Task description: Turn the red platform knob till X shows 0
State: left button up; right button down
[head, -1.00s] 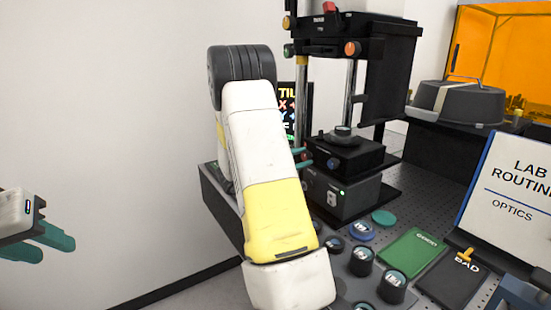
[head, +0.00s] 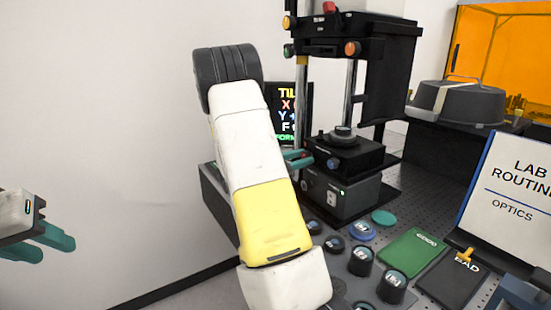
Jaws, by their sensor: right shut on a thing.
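The interferometer's black platform (head: 352,156) stands under the black column head. The red platform knob (head: 307,155) is at its left side, mostly hidden by my right gripper's teal fingers (head: 297,158), which are shut on it. A blue knob (head: 333,164) is on the platform's front. The display (head: 291,122) behind my right arm shows coloured rows, including a red X row and a Y row with a plus sign. The X value is too small and partly hidden to read. My left gripper (head: 52,248) is at the far left, open and empty, away from the instrument.
Several dark round lens holders (head: 361,261) stand on the perforated bench in front. A green pad (head: 414,251) and a black BAD pad (head: 452,279) lie to the right. A lab routine sign (head: 515,195) and a grey domed case (head: 458,103) are further right.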

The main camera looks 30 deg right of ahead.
jog(key=shift+n, duration=0.6)
jog(key=c, duration=1)
grip_release()
jog(key=shift+a, duration=0.1)
jog(key=a, duration=0.7)
jog(key=shift+s+a, duration=0.3)
jog(key=shift+a, duration=0.05)
dwell(0.4)
